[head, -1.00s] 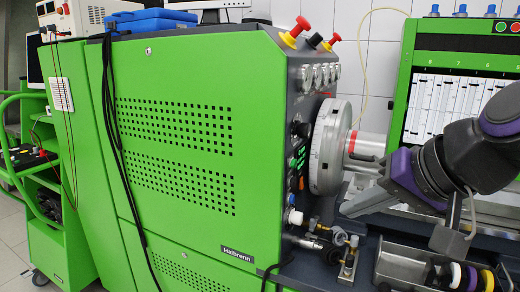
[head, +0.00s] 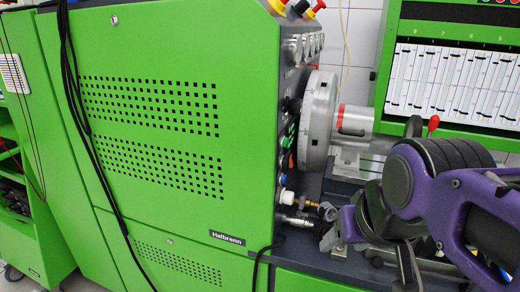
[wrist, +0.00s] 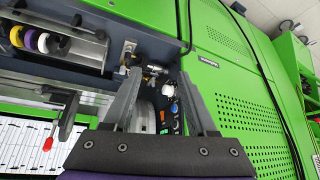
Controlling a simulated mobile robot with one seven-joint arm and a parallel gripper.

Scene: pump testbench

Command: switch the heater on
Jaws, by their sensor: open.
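The dark control panel (head: 290,150) is on the right side of the green machine (head: 160,60). It carries green lit digits, an orange-lit part (head: 291,160), a blue part (head: 282,180) and a white knob (head: 287,197). No label is legible, so I cannot tell which control is the heater's. In the wrist view, my gripper (wrist: 158,75) is open and empty. The white knob (wrist: 168,90), the blue part and the orange-lit part (wrist: 164,132) show in the gap between its fingers, farther off. In the head view, my arm is right of the panel, its gripper low near the bench.
A round silver flywheel (head: 320,120) with a shaft sticks out beside the panel, close to my arm. Brass and metal fittings (head: 325,210) are below it. A rack with coloured rings (wrist: 35,40) is at the wrist view's upper left. Black cables (head: 85,120) hang on the machine.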

